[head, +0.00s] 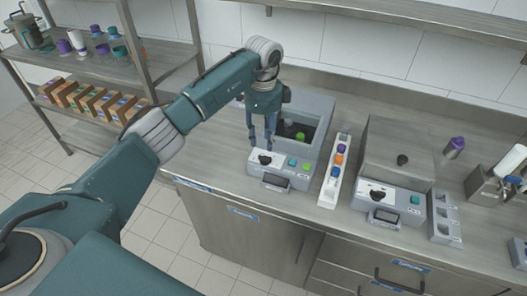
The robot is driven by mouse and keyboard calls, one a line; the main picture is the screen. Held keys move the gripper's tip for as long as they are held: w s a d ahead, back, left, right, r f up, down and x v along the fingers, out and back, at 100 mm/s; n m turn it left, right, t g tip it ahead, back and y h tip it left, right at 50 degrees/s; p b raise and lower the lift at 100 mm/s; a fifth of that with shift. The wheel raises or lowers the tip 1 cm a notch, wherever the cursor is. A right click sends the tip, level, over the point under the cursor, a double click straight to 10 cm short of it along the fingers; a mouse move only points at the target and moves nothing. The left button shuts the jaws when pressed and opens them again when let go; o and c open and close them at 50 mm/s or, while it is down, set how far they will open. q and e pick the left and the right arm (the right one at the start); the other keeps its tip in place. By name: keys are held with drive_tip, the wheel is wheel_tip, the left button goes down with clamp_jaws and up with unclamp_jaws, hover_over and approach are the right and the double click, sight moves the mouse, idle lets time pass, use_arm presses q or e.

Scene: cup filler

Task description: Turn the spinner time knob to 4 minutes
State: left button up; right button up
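Two grey machines with black knobs stand on the metal counter; I cannot read which one is the spinner. The left machine (312,103) has an open top with something green inside. Its front panel has a black knob (265,159), a teal button, a green button and a small dark display (275,182). The right machine (398,150) is closed, with a black knob (377,195) on its front panel. My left gripper (261,146) points down just above the left machine's knob, its fingers apart and empty. Knob markings are too small to read. My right gripper is not in view.
A narrow white rack (335,180) with colored caps stands between the machines. A grey holder (445,222) and a purple-capped bottle (454,147) are at the right. A shelf unit (100,70) with cups and boxes stands at the left.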

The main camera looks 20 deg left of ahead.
sight(263, 157)
use_arm(q)
wheel_tip(263, 157, down, 6)
drive_tip(key=shift+r+p, duration=0.1)
drive_tip(key=shift+p, duration=0.75)
drive_tip(key=shift+f, duration=0.75)
clamp_jaws()
